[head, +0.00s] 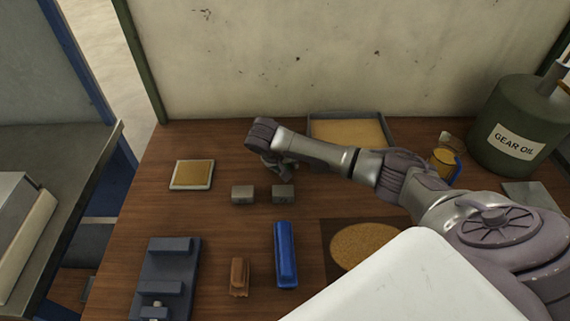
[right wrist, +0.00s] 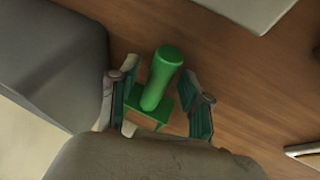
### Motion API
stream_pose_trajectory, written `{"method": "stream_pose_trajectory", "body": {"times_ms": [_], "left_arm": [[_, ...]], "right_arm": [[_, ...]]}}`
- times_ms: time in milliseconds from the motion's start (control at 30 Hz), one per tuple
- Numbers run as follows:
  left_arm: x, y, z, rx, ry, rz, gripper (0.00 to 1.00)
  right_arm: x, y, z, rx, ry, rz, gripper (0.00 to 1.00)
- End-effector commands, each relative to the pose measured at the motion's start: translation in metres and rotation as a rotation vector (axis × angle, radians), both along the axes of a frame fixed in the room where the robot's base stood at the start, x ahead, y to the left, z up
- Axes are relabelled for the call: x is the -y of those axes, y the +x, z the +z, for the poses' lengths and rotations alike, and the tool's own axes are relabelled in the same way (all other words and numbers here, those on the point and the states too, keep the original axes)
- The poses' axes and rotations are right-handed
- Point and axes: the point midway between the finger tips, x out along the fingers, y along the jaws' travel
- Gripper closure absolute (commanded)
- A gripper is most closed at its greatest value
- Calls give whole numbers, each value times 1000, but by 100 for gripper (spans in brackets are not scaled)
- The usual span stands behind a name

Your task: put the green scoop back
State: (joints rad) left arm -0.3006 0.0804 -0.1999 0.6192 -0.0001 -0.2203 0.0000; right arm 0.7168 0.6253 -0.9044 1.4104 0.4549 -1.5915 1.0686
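The green scoop (right wrist: 160,82) shows in the right wrist view, its rounded handle rising between my right gripper's fingers (right wrist: 162,105). The fingers stand apart on either side of it, with gaps visible. The lower part of the scoop is partly hidden by the gripper body. In the head view my right gripper (head: 277,167) is low over the back middle of the wooden table (head: 215,225); the scoop is hidden there by the gripper and arm. My left gripper is not in view.
Two grey blocks (head: 243,194) (head: 283,194) stand just in front of the right gripper. A shallow tray (head: 388,126) lies behind my arm. A blue bar (head: 286,253), a brown block (head: 239,277) and a slotted rack (head: 168,280) lie nearer. A gear oil can (head: 515,115) stands back right.

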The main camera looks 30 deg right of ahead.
Motion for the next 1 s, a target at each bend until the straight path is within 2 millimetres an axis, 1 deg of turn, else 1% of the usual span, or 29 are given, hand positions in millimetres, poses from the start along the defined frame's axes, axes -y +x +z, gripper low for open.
{"method": "stream_pose_trajectory", "body": {"times_ms": [200, 267, 367, 467, 700, 900, 1000], "left_arm": [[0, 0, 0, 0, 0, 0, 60], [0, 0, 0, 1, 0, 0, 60], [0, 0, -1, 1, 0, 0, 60], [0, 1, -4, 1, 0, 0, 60], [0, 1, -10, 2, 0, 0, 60], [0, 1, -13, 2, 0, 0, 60], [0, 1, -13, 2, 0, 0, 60]], "right_arm": [[0, 0, 1, 1, -1, 0, 52], [1, 1, 5, 2, -1, 0, 52], [-5, -1, 13, 4, 1, 2, 52], [-12, -4, 30, 5, 1, 2, 52], [-34, -14, 77, 5, 3, 2, 52], [-45, -20, 103, 2, 2, 0, 52], [-47, -22, 109, 0, 0, -1, 52]]}}
